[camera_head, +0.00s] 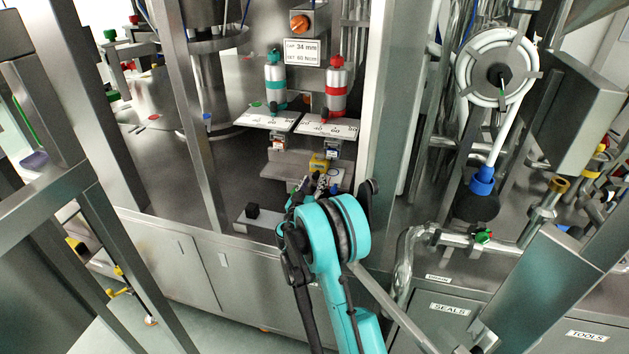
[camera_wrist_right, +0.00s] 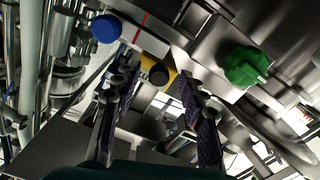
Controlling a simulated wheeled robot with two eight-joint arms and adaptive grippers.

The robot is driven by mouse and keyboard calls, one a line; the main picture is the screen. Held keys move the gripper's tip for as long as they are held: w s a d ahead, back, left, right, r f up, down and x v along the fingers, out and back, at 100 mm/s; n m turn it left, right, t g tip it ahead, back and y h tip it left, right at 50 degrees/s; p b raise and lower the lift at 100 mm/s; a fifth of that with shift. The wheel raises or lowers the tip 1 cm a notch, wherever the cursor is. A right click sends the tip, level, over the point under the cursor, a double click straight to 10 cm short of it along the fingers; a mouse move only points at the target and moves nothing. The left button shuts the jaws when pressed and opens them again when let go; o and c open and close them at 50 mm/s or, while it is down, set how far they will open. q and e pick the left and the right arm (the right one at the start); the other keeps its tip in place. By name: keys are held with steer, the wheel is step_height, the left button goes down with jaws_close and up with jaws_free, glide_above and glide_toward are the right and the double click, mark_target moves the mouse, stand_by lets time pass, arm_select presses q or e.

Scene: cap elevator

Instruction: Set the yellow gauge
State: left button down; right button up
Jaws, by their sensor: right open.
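The yellow gauge (camera_head: 319,163) is a small yellow block on the machine's lower ledge in the head view, partly hidden by my right gripper. In the right wrist view the yellow gauge (camera_wrist_right: 168,76) shows between and beyond the fingers, with a dark round knob (camera_wrist_right: 159,75) on it. My right gripper (camera_head: 318,184) is just below and in front of the gauge in the head view. In the right wrist view its fingers (camera_wrist_right: 158,98) are spread apart, with nothing held between them. Whether either finger touches the gauge cannot be told. My left gripper is out of view.
Above the gauge are two scale plates (camera_head: 328,127) with a teal cylinder (camera_head: 275,82) and a red cylinder (camera_head: 337,88). In the wrist view a blue knob (camera_wrist_right: 106,28) and a green knob (camera_wrist_right: 246,66) flank the fingers. A metal post (camera_head: 385,130) stands to the right.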

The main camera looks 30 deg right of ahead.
steer(key=v, duration=1)
steer(key=shift+s+a, duration=0.15)
steer(key=shift+s, duration=0.1)
